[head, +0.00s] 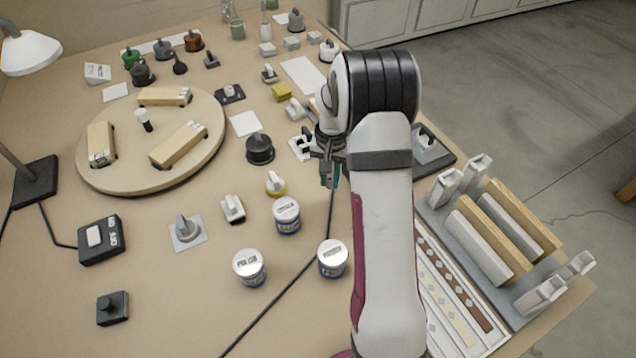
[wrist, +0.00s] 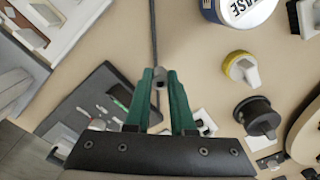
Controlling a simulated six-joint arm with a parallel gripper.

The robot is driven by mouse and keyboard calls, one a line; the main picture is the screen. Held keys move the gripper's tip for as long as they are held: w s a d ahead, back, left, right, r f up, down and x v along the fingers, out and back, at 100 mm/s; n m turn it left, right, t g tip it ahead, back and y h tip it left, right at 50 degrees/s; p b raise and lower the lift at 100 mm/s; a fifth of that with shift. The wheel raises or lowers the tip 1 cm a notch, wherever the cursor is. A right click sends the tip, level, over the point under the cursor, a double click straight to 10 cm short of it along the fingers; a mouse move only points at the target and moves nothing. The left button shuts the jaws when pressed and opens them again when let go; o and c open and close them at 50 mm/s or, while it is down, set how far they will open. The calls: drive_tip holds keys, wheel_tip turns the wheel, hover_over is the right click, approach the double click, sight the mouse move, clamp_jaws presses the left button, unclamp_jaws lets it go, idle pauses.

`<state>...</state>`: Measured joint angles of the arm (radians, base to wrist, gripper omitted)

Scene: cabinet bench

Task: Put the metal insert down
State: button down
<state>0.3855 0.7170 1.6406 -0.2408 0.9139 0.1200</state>
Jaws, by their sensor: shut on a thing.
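My gripper (head: 331,180) is above the bench, right of the black round knob piece (head: 259,149). In the wrist view its two green fingers (wrist: 160,80) come together at the tips. They are shut on a small grey piece, the metal insert (wrist: 159,85), of which only a bit shows between the tips. In the head view the insert is too small to make out. Whether it touches the bench is not clear.
A yellow-based knob (head: 276,184) and lidded tins (head: 287,216) stand left of and below the gripper. A dark tray (wrist: 88,105) lies beneath the fingers' left side in the wrist view. A black cable crosses the bench. A round wooden board (head: 130,180) is further left.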

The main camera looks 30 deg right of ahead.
drive_tip(key=s+d+r, duration=0.5)
drive_tip(key=s+d, duration=0.1)
drive_tip(key=s, duration=0.1)
drive_tip(key=w+a+n, duration=0.3)
drive_tip(key=w+a, duration=0.1)
drive_tip(key=a, duration=0.8)
drive_tip(key=w+a+n, duration=0.3)
drive_tip(key=w+a, duration=0.1)
drive_tip(key=a, duration=0.7)
drive_tip(key=s+a+n, duration=0.2)
drive_tip(key=a+n, duration=0.1)
drive_tip(key=a, duration=0.6)
drive_tip(key=s+a+n, duration=0.2)
drive_tip(key=a, duration=0.8)
drive_tip(key=s+a+n, duration=0.9)
drive_tip(key=s+a, duration=1.4)
drive_tip(key=s, duration=0.4)
drive_tip(key=f, duration=1)
drive_tip(key=shift+s+d+f, duration=0.1)
drive_tip(key=shift+s+f, duration=0.05)
drive_tip(key=shift+s, duration=0.1)
drive_tip(key=shift+f, duration=0.1)
